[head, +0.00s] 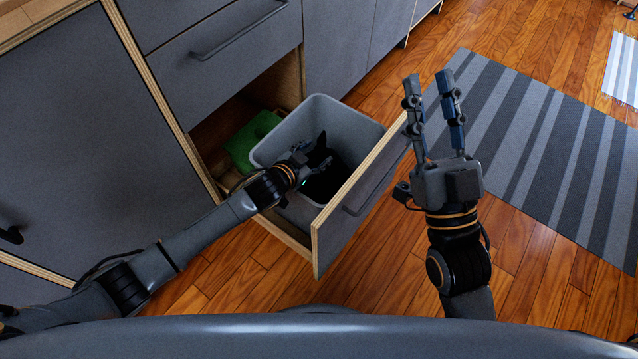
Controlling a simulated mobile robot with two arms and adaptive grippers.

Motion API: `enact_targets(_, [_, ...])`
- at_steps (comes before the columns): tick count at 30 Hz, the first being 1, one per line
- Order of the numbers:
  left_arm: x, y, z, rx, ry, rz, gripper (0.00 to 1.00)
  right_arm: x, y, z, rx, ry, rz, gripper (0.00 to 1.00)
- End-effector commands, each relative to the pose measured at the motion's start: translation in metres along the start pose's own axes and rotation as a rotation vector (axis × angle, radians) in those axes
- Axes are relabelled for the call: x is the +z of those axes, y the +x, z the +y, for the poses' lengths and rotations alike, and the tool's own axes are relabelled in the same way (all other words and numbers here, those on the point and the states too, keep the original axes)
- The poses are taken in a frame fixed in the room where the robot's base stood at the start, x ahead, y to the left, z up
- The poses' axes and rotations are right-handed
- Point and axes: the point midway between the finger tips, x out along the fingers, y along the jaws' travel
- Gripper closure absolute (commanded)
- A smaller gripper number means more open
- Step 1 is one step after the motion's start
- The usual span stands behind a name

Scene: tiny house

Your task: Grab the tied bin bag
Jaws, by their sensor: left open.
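The black bin bag (322,184) sits low inside a grey bin (357,128), with a pointed tied top sticking up. The bin stands in a pulled-out drawer with a grey front (352,199). My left gripper (325,160) reaches over the bin's near left rim, its fingers open at the bag's top. Whether the fingers touch the bag cannot be told, as dark parts overlap. My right gripper (430,88) is open and empty, to the right of the drawer, fingers pointing away from me. The lower part of the bag is hidden.
A green item (250,140) lies in the drawer behind the bin. Grey cabinets (85,130) line the left and back. A striped rug (560,150) lies on the wooden floor at right. The floor beside the drawer front is clear.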

Motion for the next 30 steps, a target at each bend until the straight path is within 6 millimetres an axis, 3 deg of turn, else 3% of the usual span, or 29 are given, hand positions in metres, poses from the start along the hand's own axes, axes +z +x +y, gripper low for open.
enact_targets(6, [0.000, 0.008, 0.000, 0.000, 0.000, 0.000, 0.45, -0.017, -0.002, -0.002, -0.004, 0.005, 0.099, 0.69])
enact_targets(13, [0.000, 0.008, 0.000, 0.000, 0.000, 0.000, 0.45, -0.018, -0.001, -0.002, -0.004, 0.005, 0.104, 0.69])
enact_targets(21, [0.000, 0.008, 0.000, 0.000, 0.000, 0.000, 0.98, -0.018, -0.001, -0.002, -0.004, 0.004, 0.102, 0.69])
enact_targets(30, [0.000, 0.008, -0.001, -0.001, 0.003, -0.001, 1.00, -0.018, -0.001, -0.002, -0.004, 0.004, 0.102, 0.69])
